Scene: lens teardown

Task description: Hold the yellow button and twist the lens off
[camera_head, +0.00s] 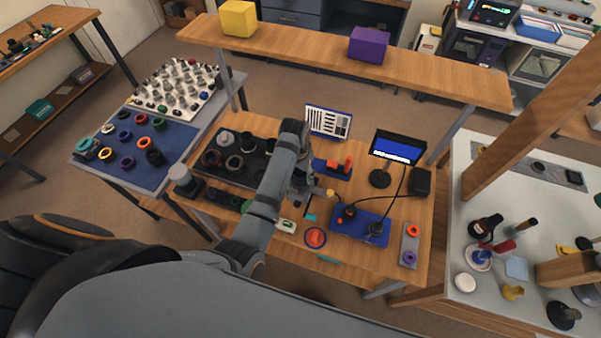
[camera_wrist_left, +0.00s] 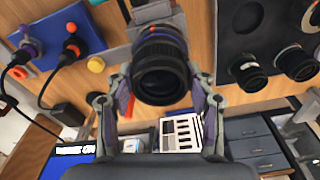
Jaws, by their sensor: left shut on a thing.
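A black lens (camera_wrist_left: 160,68) with a ribbed barrel fills the middle of the left wrist view. It joins a grey mount (camera_wrist_left: 152,13) over the wooden workbench. My left gripper (camera_wrist_left: 160,88) has its two fingers on either side of the lens and is shut on it. In the head view my left gripper (camera_head: 302,186) is over the middle of the workbench, and my arm largely hides the lens there. The round yellow button (camera_head: 330,193) is just right of the gripper. It also shows in the left wrist view (camera_wrist_left: 96,64), apart from the fingers. My right gripper is not in view.
A black tray (camera_head: 262,169) with ring-shaped parts lies left of the gripper. A blue block (camera_head: 372,226) with cabled plugs lies to the right, below a small screen (camera_head: 397,148). A red button (camera_head: 315,238) is near the front. A wooden shelf (camera_head: 310,52) spans the back.

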